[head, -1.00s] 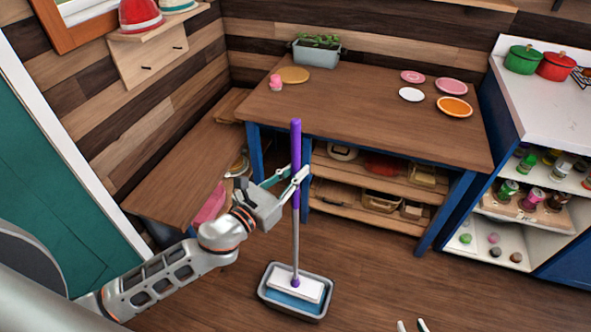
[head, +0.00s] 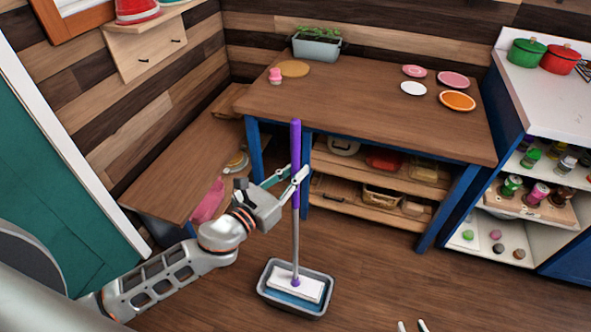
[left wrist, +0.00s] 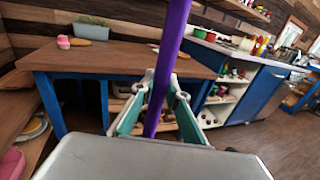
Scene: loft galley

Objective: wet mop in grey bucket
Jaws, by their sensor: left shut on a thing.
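The mop has a purple upper handle (head: 295,140), a grey lower shaft (head: 295,240) and a flat white head (head: 296,286). It stands nearly upright, with its head inside the grey bucket (head: 325,300), over blue that looks like water. Whether the head's underside touches the water is hidden. My left gripper (head: 299,183) is shut around the purple handle. The left wrist view shows the purple handle (left wrist: 170,45) between its green-sided fingers (left wrist: 155,112). My right gripper (head: 412,326) shows only as two separated white fingertips at the bottom edge.
A wooden table (head: 370,90) with blue legs stands behind the bucket, holding plates and a planter (head: 316,45). A wooden bench (head: 180,175) is at the left, a white shelf unit (head: 535,100) at the right. Floor right of the bucket is clear.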

